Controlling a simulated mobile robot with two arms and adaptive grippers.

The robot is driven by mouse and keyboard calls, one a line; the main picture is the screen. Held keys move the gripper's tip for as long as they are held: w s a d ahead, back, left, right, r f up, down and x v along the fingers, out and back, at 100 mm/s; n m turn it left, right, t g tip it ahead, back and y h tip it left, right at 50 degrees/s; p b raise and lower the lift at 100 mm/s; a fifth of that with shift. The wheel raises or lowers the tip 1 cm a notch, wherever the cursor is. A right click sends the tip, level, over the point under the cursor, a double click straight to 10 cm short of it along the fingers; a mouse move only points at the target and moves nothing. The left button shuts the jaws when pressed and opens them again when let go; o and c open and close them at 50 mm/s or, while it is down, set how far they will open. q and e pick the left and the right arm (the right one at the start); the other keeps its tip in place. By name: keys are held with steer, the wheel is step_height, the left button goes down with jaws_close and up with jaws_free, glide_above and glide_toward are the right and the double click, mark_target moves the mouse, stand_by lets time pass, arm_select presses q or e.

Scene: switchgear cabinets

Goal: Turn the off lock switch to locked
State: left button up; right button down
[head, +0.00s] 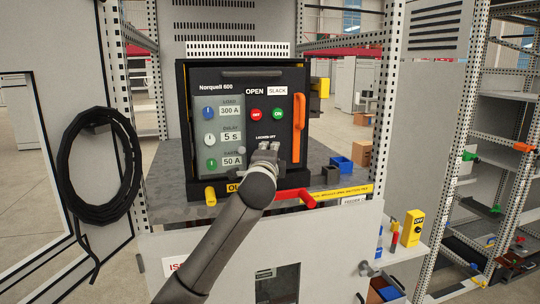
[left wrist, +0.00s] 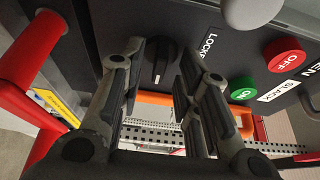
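The lock switch is a black rotary knob (left wrist: 161,60) with a pale pointer line, on the dark face of the breaker unit (head: 207,88). A partly covered label starting "LOCK" (left wrist: 209,42) is beside it in the left wrist view; in the head view the LOCKED-OFF label (head: 266,137) shows just above my gripper. My left gripper (head: 268,147) is at the lower middle of the panel and hides the knob in the head view. In the left wrist view the left gripper (left wrist: 160,72) is open, its fingers on either side of the knob; contact cannot be told. My right gripper is not in view.
An orange handle (head: 298,128) stands right of the red OFF button (head: 256,115) and green ON button (head: 278,114). A red bar handle (head: 296,195) sticks out below. Small blue and black bins (head: 341,163) stand on the shelf at right.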

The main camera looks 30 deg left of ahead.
arm_select(q)
steer(key=shift+s+f, duration=0.1)
steer(key=v, duration=1.2)
